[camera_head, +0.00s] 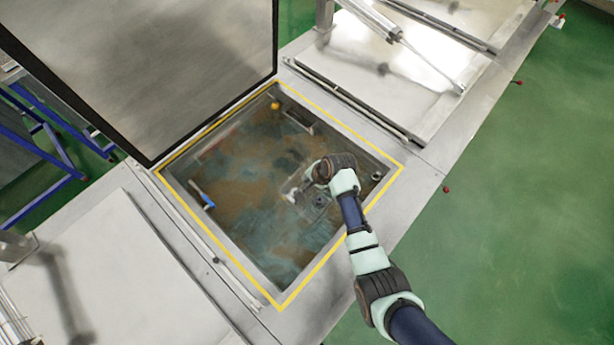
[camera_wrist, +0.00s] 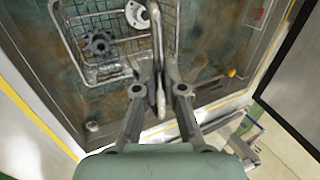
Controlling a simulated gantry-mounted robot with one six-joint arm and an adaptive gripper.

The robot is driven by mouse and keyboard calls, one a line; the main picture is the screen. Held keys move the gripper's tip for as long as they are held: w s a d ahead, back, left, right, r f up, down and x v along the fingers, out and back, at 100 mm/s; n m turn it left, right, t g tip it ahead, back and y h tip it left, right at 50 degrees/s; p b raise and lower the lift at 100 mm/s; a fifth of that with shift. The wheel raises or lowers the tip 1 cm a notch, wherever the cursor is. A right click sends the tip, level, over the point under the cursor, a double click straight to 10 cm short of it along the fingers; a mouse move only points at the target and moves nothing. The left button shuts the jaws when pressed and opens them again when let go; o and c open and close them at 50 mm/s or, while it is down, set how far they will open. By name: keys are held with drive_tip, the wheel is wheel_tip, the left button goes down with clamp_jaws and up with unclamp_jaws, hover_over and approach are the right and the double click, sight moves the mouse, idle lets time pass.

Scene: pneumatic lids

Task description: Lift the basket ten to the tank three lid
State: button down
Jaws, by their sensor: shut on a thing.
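The open tank (camera_head: 280,300) has a yellow-edged rim and murky brown and teal contents. Its raised lid (camera_head: 150,60) stands up at the left in the head view. The wire basket (camera_wrist: 84,44) holds a dark gear and a pale ring-shaped part in the wrist view. My gripper (camera_wrist: 158,80) is shut on the basket's upright handle (camera_wrist: 158,45). In the head view my gripper (camera_head: 296,192) is over the tank opening, and the basket is hard to make out against the murk. I cannot tell how high the basket is.
A closed lid (camera_head: 410,65) with a pneumatic cylinder (camera_head: 430,62) lies at the upper right. Another flat panel (camera_head: 120,270) is at the lower left. A blue-handled item (camera_head: 203,195) is at the tank's left wall.

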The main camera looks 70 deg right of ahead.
drive_tip(key=shift+r, duration=4.3)
